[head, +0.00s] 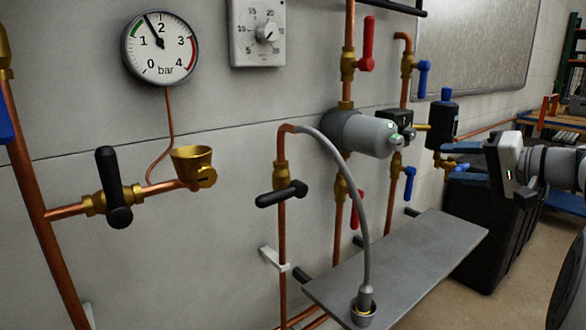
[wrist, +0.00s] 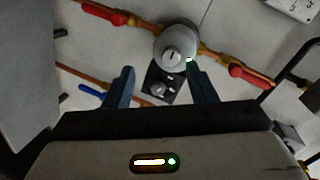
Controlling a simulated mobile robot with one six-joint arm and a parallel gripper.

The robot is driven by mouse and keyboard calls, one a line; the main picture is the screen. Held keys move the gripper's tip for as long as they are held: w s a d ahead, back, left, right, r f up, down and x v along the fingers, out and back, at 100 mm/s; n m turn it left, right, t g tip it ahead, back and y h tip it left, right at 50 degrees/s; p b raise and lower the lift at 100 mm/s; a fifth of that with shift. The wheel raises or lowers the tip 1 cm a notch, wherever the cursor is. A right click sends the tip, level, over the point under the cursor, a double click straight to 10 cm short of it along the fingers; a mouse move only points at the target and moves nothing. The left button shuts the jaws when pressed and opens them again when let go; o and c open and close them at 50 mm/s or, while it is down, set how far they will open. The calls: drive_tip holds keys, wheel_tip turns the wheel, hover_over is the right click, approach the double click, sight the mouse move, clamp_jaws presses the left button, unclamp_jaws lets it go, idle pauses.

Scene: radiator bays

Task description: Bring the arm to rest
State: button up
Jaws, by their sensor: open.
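My gripper (head: 458,162) is at the right of the head view, with my arm reaching in from the right edge. Its two blue fingers point left, toward the pipework. In the wrist view my gripper (wrist: 160,72) has its fingers spread wide with nothing held between them. Beyond the fingertips are the grey round pump (wrist: 176,45) and a small black box with a knob (wrist: 160,87). The pump also shows in the head view (head: 357,132). One fingertip overlaps the pump's edge in the wrist view; I cannot tell whether they touch.
A black cylinder with a blue cap (head: 443,122) stands close to the fingers. A grey shelf (head: 430,250) with a hose end in a cup lies below. Red-handled (head: 367,42) and blue-handled (head: 424,78) valves surround the pump. A pressure gauge (head: 160,48) is at left.

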drive_tip(key=s+a+n+g+h+p, duration=0.1)
drive_tip(key=s+a+g+p, duration=0.2)
drive_tip(key=a+p, duration=0.4)
drive_tip(key=s+a+g+h+p, duration=0.2)
drive_tip(key=s+a+g+p, duration=0.2)
drive_tip(key=a+p, duration=0.3)
drive_tip(key=s+a+r+n+g+h+p, duration=0.1)
drive_tip(key=s+n+h+p, duration=0.1)
drive_tip(key=s+p, duration=0.4)
drive_tip(key=s+a+r+n+g+h+p, duration=0.1)
drive_tip(key=s+h+p, duration=0.3)
drive_tip(key=p, duration=0.5)
drive_tip(key=s+n, duration=0.1)
drive_tip(key=s, duration=0.1)
drive_tip(key=shift+s+a+r+g+p, duration=0.25)
drive_tip(key=shift+s+r+g+p, duration=0.05)
drive_tip(key=shift+s+r+p, duration=0.1)
drive_tip(key=shift+s+f, duration=0.1)
drive_tip(key=shift+f, duration=0.1)
